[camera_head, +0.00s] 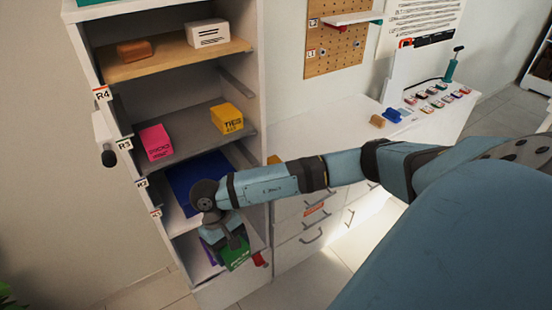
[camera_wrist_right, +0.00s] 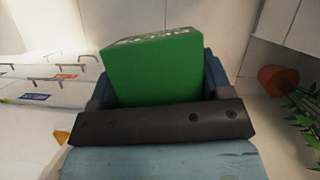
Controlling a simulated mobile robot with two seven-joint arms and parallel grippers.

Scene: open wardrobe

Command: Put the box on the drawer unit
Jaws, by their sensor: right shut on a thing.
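My right gripper (camera_head: 228,243) is low in front of the open wardrobe (camera_head: 262,90), at its lowest visible shelf. It is shut on a green box (camera_head: 237,256) with pale lettering. In the right wrist view the green box (camera_wrist_right: 155,72) sits between the two fingers of the right gripper (camera_wrist_right: 158,90). The white drawer unit (camera_head: 320,125) stands to the right of the wardrobe, with drawer fronts and handles below its top. My left gripper is not in view.
Shelves hold a brown block (camera_head: 134,50), a white box (camera_head: 207,33), a pink box (camera_head: 155,142), a yellow box (camera_head: 227,118) and a blue item (camera_head: 190,175). Small items (camera_head: 440,97) and a tan-and-blue object (camera_head: 378,121) occupy the unit's right part; its left top is clear.

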